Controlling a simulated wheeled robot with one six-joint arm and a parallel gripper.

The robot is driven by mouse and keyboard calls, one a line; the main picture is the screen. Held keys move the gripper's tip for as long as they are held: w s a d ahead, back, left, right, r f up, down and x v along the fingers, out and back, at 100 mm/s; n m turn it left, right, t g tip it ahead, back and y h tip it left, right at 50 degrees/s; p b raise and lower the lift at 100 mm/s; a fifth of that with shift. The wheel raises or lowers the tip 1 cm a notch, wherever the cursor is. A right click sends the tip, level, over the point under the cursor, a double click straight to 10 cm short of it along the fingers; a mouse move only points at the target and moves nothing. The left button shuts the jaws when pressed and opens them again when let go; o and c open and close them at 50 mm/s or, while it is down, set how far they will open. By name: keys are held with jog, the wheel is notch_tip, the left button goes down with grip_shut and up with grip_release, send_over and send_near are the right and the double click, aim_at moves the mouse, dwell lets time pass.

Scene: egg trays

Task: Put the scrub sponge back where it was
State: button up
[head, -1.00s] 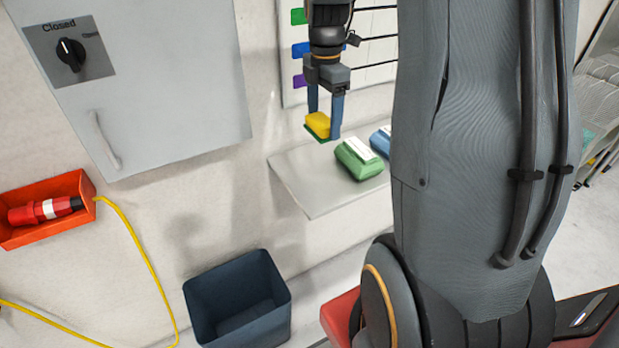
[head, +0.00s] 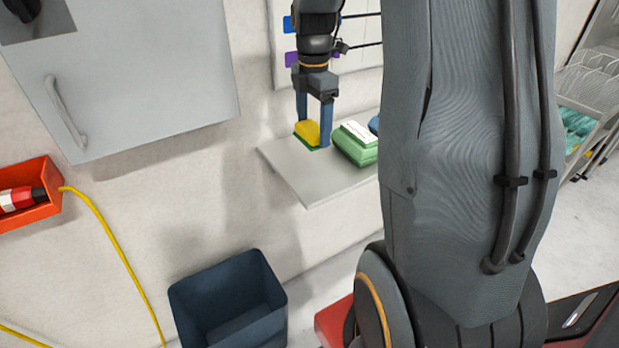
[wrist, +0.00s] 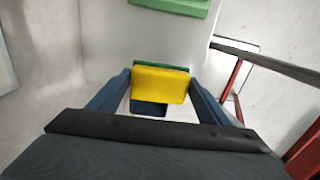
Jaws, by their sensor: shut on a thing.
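The scrub sponge (head: 308,131), yellow with a green scrub layer, is between the fingers of my gripper (head: 313,136) in the head view. My gripper is shut on it, just above or at the left part of the pale wall shelf (head: 305,185). I cannot tell whether the sponge touches the shelf. In the wrist view the sponge (wrist: 160,85) sits between both blue fingertips, its yellow face toward the camera and a green edge behind it.
A green pack with a white top (head: 357,146) lies on the shelf just right of the sponge. A blue item (head: 374,124) is partly hidden behind my arm. A dark blue bin (head: 228,305) stands below. A grey cabinet (head: 150,70) hangs at left.

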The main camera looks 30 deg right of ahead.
aim_at(313, 170)
notch_tip(313, 170, down, 10)
jog(key=shift+f+p, duration=0.15)
jog(key=shift+p, duration=1)
jog(key=o, duration=0.9)
jog(key=shift+o, duration=0.2)
notch_tip(313, 170, up, 12)
jog(key=b, duration=0.2)
jog(key=shift+f+b, duration=0.15)
jog(key=shift+b, duration=0.25)
jog(key=shift+s+a, duration=0.1)
jog(key=shift+a, duration=0.1)
jog(key=s+a+f+m, duration=0.3)
jog(key=s+a+m, duration=0.4)
jog(key=m, duration=0.2)
jog(key=s+a+f+m+t, duration=0.1)
jog(key=s+a+f+m, duration=0.3)
jog(key=s+a+m, duration=0.4)
jog(key=shift+m, duration=0.7)
jog(key=shift+a, duration=0.1)
